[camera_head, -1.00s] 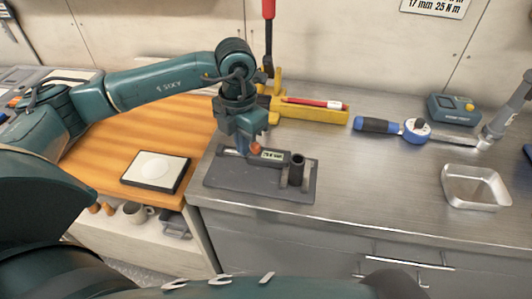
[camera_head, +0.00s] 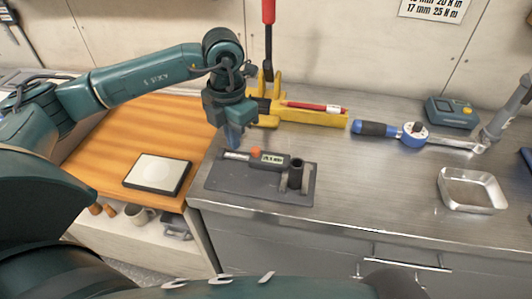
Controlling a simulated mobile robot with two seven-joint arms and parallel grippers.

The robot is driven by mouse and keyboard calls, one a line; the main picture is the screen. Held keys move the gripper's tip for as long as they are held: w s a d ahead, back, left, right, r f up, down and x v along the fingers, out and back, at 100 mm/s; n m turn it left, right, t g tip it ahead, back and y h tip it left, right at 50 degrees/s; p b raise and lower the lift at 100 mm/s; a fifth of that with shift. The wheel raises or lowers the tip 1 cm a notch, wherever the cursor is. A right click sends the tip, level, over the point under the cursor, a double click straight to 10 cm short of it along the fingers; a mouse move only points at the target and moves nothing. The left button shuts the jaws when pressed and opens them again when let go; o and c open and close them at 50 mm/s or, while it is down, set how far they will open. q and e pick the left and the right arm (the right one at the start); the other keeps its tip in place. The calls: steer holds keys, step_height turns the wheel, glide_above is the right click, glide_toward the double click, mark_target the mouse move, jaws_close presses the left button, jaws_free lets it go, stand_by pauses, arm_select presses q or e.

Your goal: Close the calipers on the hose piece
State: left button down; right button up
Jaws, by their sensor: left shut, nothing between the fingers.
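The calipers (camera_head: 270,160) lie on a dark grey mat (camera_head: 240,181) on the steel bench, with a small lit display and an orange knob (camera_head: 256,151) on top. The black hose piece (camera_head: 296,172) stands upright at the calipers' right end, by the jaws. Whether the jaws touch it is too small to tell. My left gripper (camera_head: 234,146) is shut and empty, pointing down just left of the orange knob, above the calipers' left end. My right gripper is not in view.
A blue-handled torque wrench (camera_head: 412,133) and a metal tray (camera_head: 472,190) lie to the right. A white-topped square pad (camera_head: 157,172) lies on the wooden top at left.

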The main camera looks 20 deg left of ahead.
arm_select(q)
step_height(320, 180, up, 5)
steer(key=p, duration=0.3)
steer(key=shift+r, duration=0.1)
steer(key=shift+s, duration=0.1)
stand_by(0.5)
